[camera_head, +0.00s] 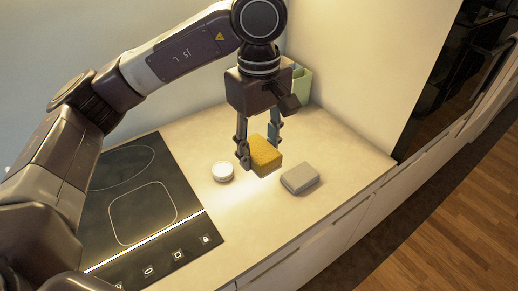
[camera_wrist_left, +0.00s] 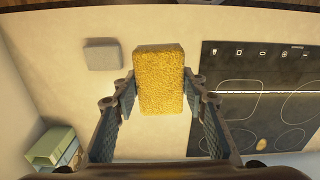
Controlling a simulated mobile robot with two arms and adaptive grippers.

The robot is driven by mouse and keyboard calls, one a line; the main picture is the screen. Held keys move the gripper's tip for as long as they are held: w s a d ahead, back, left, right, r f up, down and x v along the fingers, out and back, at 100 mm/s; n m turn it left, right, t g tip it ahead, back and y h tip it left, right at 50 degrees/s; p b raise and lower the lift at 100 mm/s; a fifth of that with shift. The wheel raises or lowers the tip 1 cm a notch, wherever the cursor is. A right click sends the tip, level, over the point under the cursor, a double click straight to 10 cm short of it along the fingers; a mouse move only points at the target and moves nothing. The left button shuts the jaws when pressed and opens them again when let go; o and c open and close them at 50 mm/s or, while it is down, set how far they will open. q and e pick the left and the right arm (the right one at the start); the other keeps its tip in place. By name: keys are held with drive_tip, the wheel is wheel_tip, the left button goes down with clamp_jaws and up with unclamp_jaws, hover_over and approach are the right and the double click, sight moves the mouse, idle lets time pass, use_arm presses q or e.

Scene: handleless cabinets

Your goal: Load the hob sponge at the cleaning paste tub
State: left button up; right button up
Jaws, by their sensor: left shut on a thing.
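A yellow sponge block (camera_head: 265,157) is held between the two fingers of my left gripper (camera_head: 259,151). In the left wrist view the sponge (camera_wrist_left: 159,78) has a fingertip on each side. I cannot tell exactly how far it is above the worktop. A small round white tub (camera_head: 222,171) stands on the worktop, left of the sponge and beside the black hob (camera_head: 140,200). I cannot make out the tub in the wrist view. The hob also shows there (camera_wrist_left: 255,75), with a small yellow-brown spot (camera_wrist_left: 262,144) on it. My right gripper is not in view.
A grey block (camera_head: 300,178) lies on the worktop (camera_head: 335,160) right of the sponge. A green container (camera_head: 302,84) stands at the back by the wall, partly behind my gripper. The worktop in front of the tub is clear.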

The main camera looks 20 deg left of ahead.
use_arm(q)
drive_tip(key=shift+w, duration=0.2)
drive_tip(key=shift+c, duration=0.4)
drive_tip(key=w+a+f+n+p, duration=0.3)
drive_tip(key=w+a+n+p, duration=0.1)
drive_tip(key=w+p, duration=0.1)
drive_tip(key=n+p, duration=0.4)
drive_tip(key=n, duration=0.1)
approach(222, 169)
drive_tip(key=shift+d+f+b, duration=0.1)
drive_tip(key=shift+f+b, duration=0.2)
drive_tip(key=shift+f, duration=0.3)
drive_tip(key=shift+f+b, duration=1)
drive_tip(key=shift+f, duration=1.25)
drive_tip(key=shift+f+b, duration=0.45)
drive_tip(key=shift+f, duration=0.05)
drive_tip(key=shift+f, duration=0.1)
